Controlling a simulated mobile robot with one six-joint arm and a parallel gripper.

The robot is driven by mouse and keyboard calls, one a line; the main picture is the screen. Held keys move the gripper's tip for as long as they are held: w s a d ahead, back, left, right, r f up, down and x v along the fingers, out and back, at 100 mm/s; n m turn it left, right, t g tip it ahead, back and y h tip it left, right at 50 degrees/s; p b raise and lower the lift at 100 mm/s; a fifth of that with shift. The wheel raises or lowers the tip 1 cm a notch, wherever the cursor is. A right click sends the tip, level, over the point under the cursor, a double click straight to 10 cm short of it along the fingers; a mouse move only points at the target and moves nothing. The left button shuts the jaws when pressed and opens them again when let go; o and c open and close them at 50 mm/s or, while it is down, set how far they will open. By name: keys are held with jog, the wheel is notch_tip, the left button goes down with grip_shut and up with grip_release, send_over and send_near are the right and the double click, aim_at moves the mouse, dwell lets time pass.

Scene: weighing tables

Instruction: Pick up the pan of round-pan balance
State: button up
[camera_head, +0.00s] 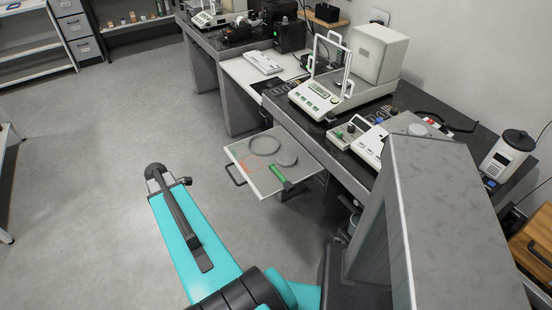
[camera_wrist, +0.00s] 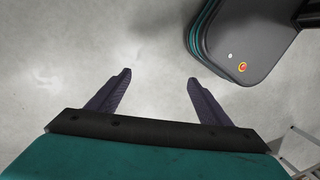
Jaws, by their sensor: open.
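A pull-out shelf (camera_head: 243,168) below the dark bench holds a grey round ring or dish (camera_head: 264,145) and a smaller flat grey disc (camera_head: 288,159). I cannot tell whether either is the pan. A white balance (camera_head: 316,98) with an open-framed draft shield stands on the bench above; its pan is not clear. Another balance (camera_head: 208,18) stands at the far end, too small to make out its pan. My gripper (camera_wrist: 158,86) is open and empty over bare floor in the wrist view. Its fingers cannot be made out in the head view.
A keyboard (camera_head: 263,62) and bench instruments (camera_head: 369,146) crowd the worktops. The floor (camera_head: 110,130) at left is clear.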

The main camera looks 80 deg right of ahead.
jog(key=s+d+r+n, duration=0.1)
jog(key=s+d+r, duration=0.3)
jog(key=d, duration=0.2)
jog(key=s+d+r+h, duration=0.1)
jog(key=s+d+r, duration=0.2)
jog(key=d, duration=0.4)
jog(key=s+d+r+n, duration=0.1)
jog(key=s+d+r, duration=0.3)
jog(key=d, duration=0.2)
jog(key=s+d+r, duration=0.4)
jog(key=s, duration=0.3)
jog(key=s+d+r+n+b, duration=0.1)
jog(key=s+d+r, duration=0.3)
jog(key=s, duration=0.3)
jog(key=s+d+r+h, duration=0.1)
jog(key=s+d+r, duration=0.3)
jog(key=s, duration=0.3)
jog(key=shift+d+r+n+t+b, duration=0.4)
jog(key=shift+r, duration=0.1)
jog(key=shift+f, duration=0.15)
jog(key=p, duration=0.1)
send_over(286, 158)
jog(key=shift+w+a+f, duration=0.15)
jog(key=shift+f, duration=1.95)
jog(key=shift+w+a+f, duration=0.1)
jog(key=shift+w+f, duration=0.05)
jog(key=shift+f, duration=1.9)
jog(key=shift+s+d+f+p, duration=0.15)
jog(key=shift+f+p, duration=0.6)
jog(key=shift+f, duration=1.85)
